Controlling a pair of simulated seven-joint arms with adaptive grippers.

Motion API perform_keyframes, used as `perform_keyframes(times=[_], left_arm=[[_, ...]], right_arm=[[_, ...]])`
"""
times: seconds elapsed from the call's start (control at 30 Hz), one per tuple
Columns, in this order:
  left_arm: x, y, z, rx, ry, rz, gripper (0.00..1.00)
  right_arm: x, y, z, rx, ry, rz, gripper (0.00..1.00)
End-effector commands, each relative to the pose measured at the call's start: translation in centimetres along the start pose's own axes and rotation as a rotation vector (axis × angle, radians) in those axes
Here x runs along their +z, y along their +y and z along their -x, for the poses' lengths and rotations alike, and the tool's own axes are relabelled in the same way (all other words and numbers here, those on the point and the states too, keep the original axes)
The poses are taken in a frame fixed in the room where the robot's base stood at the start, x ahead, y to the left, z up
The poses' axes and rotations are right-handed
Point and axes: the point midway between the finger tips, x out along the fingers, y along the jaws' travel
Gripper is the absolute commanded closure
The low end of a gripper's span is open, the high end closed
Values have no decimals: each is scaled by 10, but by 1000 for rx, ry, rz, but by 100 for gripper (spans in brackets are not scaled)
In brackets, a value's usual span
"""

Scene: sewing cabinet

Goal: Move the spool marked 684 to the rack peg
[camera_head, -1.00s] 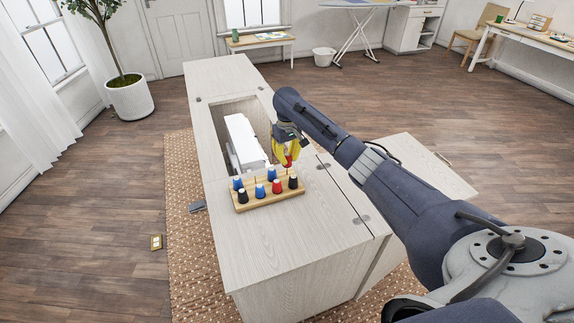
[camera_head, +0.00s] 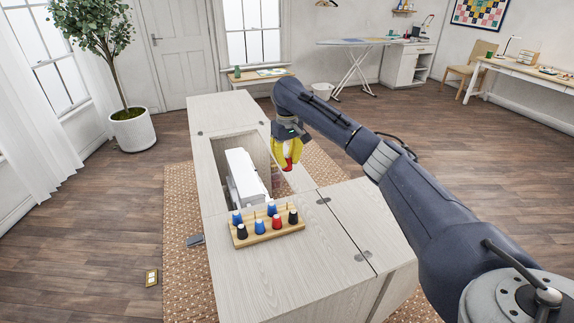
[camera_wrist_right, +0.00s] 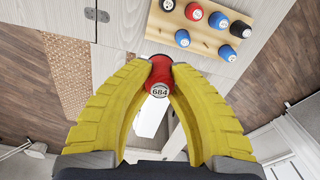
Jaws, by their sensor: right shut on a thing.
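My right gripper (camera_head: 288,161) has yellow fingers shut on a red spool (camera_head: 289,165), held above the sewing cabinet beyond the rack. In the right wrist view the spool (camera_wrist_right: 160,78) sits between the fingertips, its end label reading 684 and facing the camera. The wooden spool rack (camera_head: 266,237) stands on the cabinet top, nearer than the gripper and apart from it. It holds several blue, black and red spools, with a gap in its back row. My left gripper is not in view.
The pale cabinet (camera_head: 290,275) has an open well with a white sewing machine (camera_head: 245,178) beside the rack. The cabinet top in front of the rack is clear. A potted tree (camera_head: 130,130) stands far left.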

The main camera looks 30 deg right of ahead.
Motion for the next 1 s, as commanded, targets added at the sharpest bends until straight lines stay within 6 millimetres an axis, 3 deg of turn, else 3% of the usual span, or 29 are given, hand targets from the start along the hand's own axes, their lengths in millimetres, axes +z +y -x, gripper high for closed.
perform_keyframes(times=[0.47,1.0], left_arm=[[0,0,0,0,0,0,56],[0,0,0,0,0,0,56]], right_arm=[[0,-5,-2,0,0,7,98],[-12,-112,-77,1,3,43,98]])
